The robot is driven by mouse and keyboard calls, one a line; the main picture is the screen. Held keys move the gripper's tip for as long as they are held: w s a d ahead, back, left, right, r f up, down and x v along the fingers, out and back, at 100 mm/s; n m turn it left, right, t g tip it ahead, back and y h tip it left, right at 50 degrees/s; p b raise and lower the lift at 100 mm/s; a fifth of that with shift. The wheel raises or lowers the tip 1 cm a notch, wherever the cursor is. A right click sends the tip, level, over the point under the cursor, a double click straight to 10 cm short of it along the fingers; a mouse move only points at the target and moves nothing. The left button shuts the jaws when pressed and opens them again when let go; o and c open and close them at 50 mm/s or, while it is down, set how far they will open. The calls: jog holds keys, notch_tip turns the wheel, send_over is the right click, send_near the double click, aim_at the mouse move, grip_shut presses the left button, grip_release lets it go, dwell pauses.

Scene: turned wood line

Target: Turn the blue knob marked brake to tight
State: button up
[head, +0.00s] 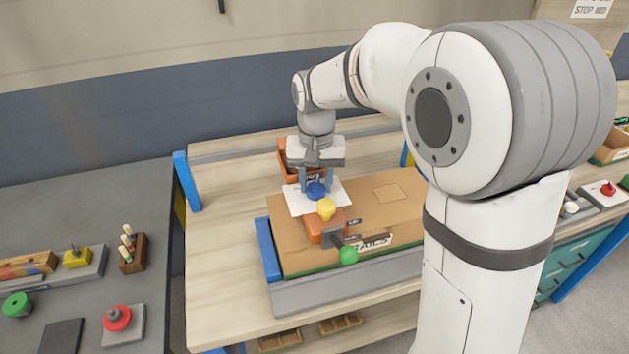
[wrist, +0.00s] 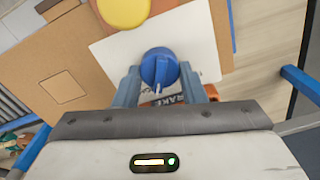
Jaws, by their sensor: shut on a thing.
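The blue knob (head: 316,189) sits on a white plate (head: 335,195) on top of a cardboard-brown box (head: 385,215). The knob also shows in the wrist view (wrist: 159,68), with a raised grip bar across it and a white pointer line near its lower edge. Part of the word "BRAKE" shows on a label (wrist: 182,101) beside it, partly covered by my fingers. My gripper (head: 316,180) points down over the knob, and its two blue-grey fingers are shut on the knob from both sides. The tight mark cannot be read.
A yellow knob (head: 326,208) on an orange block stands right in front of the blue knob. A green ball-ended lever (head: 348,255) sticks out at the box's front.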

aim_at(316, 182)
jog(key=shift+m, duration=1.5)
jog(key=o, duration=1)
notch_tip(316, 182, up, 8)
jog(key=shift+f, duration=0.1)
